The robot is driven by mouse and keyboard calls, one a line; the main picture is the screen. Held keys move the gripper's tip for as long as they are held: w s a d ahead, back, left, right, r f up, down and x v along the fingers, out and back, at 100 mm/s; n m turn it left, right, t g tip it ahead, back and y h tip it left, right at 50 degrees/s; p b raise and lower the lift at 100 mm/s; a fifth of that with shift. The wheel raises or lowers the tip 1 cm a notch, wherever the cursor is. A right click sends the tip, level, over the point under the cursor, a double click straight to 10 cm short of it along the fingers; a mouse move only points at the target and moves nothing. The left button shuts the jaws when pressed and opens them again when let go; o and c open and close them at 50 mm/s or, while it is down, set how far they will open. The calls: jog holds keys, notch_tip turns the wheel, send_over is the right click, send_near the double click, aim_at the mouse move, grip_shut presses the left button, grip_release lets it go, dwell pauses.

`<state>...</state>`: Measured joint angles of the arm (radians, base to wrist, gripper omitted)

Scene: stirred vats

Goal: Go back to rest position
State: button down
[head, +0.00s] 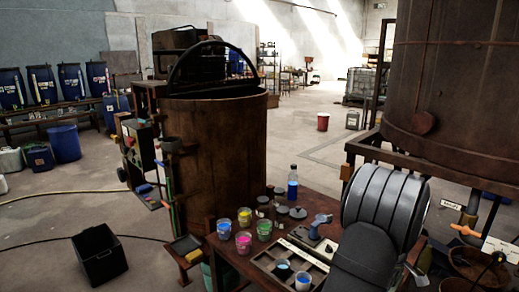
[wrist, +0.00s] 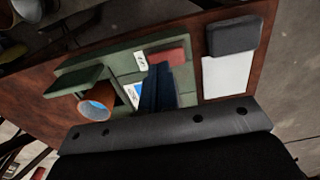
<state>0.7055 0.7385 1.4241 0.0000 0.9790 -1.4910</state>
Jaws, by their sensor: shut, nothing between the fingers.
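My gripper (wrist: 158,72) shows in the wrist view as narrow dark blue fingers pressed together, with nothing between them. It is above a green tray (wrist: 100,62) on a brown table. A red block (wrist: 170,54) and a small white label lie in the tray just beyond the fingertips; I cannot tell the gap between them. In the head view my arm covers the right part of the work table (head: 232,262), and my gripper is hidden there.
Cups of yellow (head: 244,216), pink (head: 243,242) and green (head: 264,230) paint stand on the table, with a blue bottle (head: 292,188) behind. A rusty vat (head: 215,150) stands behind the table, a larger tank (head: 455,80) at right. A black bin (head: 98,255) is on the floor.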

notch_tip(320, 180, up, 14)
jog(key=shift+s+a+f, duration=0.15)
jog(key=shift+s+a, duration=0.05)
jog(key=shift+s, duration=0.05)
dwell(0.3)
